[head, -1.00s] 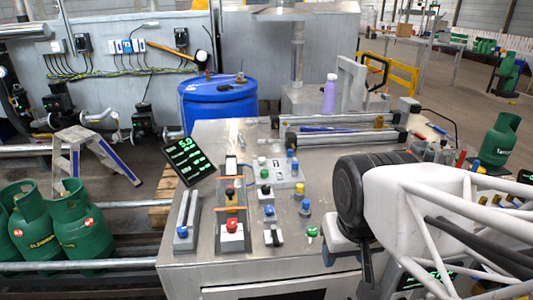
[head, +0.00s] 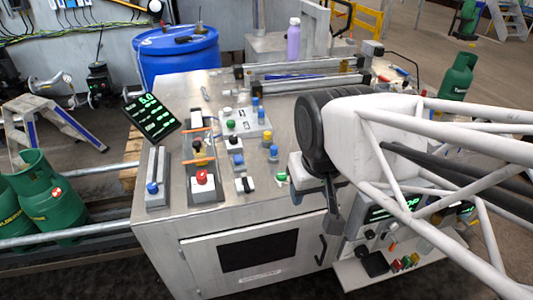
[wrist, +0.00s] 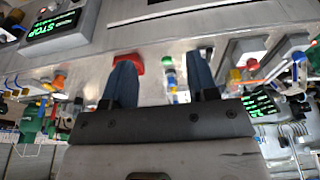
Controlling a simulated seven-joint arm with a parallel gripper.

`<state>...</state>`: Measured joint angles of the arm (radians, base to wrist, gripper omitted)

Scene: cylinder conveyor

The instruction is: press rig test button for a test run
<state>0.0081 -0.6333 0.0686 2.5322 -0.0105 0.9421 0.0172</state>
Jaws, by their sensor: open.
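Several buttons stand on the metal console top. A red button (head: 202,177) on a grey block, a blue button (head: 152,188) at the left and a small green knob (head: 281,177) near the front edge show in the head view. I cannot read which one is the rig test button. My gripper (head: 333,228) hangs by the console's front right, its fingers partly hidden by my arm. In the wrist view my gripper (wrist: 160,68) is open and empty, its two fingers apart. A red part (wrist: 130,64) shows behind the left finger; I cannot tell whether they touch.
A tilted black display (head: 152,117) stands at the console's left. Lower right is a panel with a green-lit display (head: 388,209) and small coloured controls (head: 405,263). Rails (head: 300,72) lie along the back. A blue drum (head: 178,55) stands behind; green cylinders (head: 50,200) stand left.

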